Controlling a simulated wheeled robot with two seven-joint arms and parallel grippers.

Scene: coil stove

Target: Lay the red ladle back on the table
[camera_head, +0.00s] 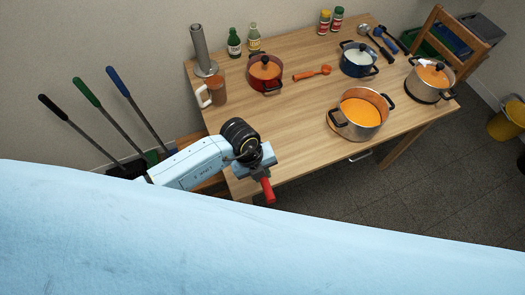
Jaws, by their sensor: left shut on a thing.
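My left gripper (266,172) is at the near left edge of the table (300,110). It is shut on the red ladle, whose red handle (267,190) sticks out below the jaws toward the front. The rest of the ladle is hidden by the gripper and arm. The table top is light wood, and its near left part beside the gripper is bare. My right gripper does not show.
An open pot of orange soup (360,112) stands front right, with lidded pots in red (265,74), blue (358,59) and steel (430,79).

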